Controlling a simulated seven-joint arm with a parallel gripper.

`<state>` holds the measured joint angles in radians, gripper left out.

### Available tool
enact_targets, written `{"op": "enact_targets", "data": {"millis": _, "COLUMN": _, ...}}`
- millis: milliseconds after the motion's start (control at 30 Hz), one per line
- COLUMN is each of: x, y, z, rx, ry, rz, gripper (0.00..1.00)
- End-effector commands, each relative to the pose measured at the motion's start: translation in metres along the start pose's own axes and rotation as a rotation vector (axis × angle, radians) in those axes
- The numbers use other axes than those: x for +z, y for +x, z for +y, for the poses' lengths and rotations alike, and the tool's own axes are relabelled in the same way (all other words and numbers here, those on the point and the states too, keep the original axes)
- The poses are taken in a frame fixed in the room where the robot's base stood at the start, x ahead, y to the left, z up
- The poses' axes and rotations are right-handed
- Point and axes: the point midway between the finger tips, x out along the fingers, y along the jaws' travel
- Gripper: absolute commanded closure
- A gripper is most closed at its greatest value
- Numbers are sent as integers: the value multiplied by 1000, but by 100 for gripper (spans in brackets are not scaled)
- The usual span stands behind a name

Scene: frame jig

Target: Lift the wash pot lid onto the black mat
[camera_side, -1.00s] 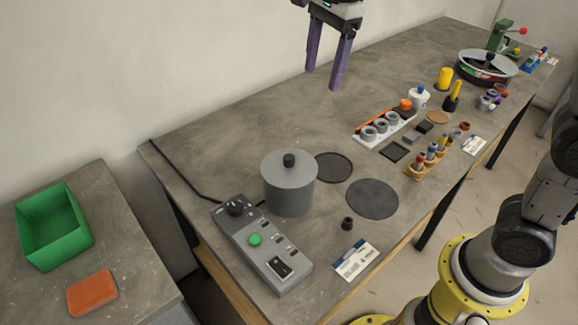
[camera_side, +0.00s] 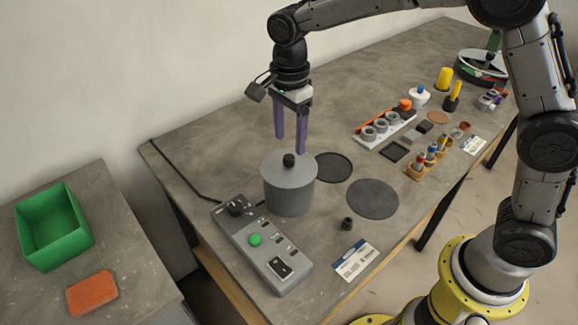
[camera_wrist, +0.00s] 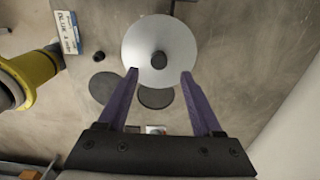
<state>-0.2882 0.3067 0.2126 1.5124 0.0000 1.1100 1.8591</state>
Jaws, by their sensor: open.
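The wash pot (camera_side: 290,195) is a grey cylinder standing on the bench, with its flat grey lid (camera_side: 272,168) on top. The lid has a black knob (camera_side: 289,160). In the wrist view the lid (camera_wrist: 140,40) is a pale disc with its knob (camera_wrist: 159,60) at the middle. My gripper (camera_side: 290,145) is open and empty, its purple fingers pointing down just above the lid. In the wrist view my gripper (camera_wrist: 159,73) has its fingertips to the left and right, with the knob slightly beyond them. A flat dark round mat (camera_side: 372,198) lies right of the pot.
A rimmed dark disc (camera_side: 333,167) lies behind the mat. A control box (camera_side: 262,245) with a green button stands close in front of the pot. A small black cylinder (camera_side: 347,223) and a card (camera_side: 355,260) lie near the front edge. A ring rack (camera_side: 385,127) stands farther back.

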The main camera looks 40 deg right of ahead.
Motion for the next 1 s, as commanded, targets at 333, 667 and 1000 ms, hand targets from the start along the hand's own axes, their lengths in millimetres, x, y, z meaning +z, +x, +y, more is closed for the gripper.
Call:
{"op": "enact_targets", "data": {"millis": 333, "x": 6, "y": 44, "z": 2, "rx": 3, "ry": 0, "rz": 1, "gripper": 33}}
{"op": "enact_targets", "data": {"millis": 667, "x": 6, "y": 52, "z": 2, "rx": 0, "ry": 0, "rz": 0, "gripper": 33}}
{"op": "enact_targets", "data": {"millis": 1000, "x": 6, "y": 51, "z": 2, "rx": 0, "ry": 0, "rz": 0, "gripper": 91}}
